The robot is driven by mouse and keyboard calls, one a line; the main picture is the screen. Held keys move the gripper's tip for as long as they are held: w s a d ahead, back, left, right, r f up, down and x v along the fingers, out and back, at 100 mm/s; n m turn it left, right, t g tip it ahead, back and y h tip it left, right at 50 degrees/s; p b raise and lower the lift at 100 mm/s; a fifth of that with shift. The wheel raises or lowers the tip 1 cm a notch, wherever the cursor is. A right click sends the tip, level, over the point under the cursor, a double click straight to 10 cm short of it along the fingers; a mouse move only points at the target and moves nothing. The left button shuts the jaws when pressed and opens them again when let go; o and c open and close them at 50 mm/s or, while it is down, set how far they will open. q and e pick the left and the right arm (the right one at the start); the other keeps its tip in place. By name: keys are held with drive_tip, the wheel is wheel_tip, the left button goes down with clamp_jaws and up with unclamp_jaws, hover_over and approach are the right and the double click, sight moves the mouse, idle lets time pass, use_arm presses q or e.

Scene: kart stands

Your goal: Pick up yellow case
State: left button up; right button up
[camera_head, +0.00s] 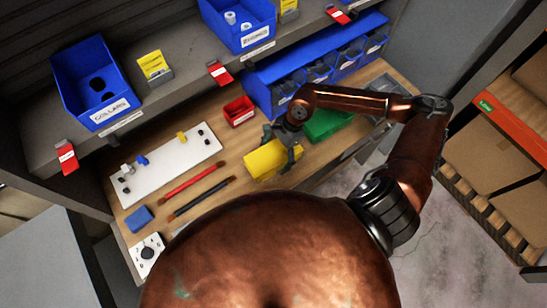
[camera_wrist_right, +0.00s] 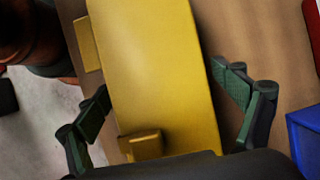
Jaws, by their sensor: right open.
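The yellow case (camera_head: 266,160) lies on the wooden workbench, right of the two rods. My right gripper (camera_head: 285,143) is over the right part of the case in the head view. In the right wrist view the yellow case (camera_wrist_right: 155,70) runs up the middle, with a small yellow block-like part near its lower end and another at its left edge. The open fingers of my right gripper (camera_wrist_right: 165,110) stand on either side of it, with a gap visible on the right. Whether the left finger touches the case is unclear. My left gripper is not in view.
A green case (camera_head: 328,123) lies close to the right of my gripper. A small red bin (camera_head: 239,111) and blue bins (camera_head: 266,93) stand behind. A white board (camera_head: 170,165), a red rod (camera_head: 192,184) and a dark rod (camera_head: 202,199) lie left. A shelf overhangs the bench.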

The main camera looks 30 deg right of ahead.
drive_tip(key=shift+f, duration=0.1)
drive_tip(key=c, duration=1.5)
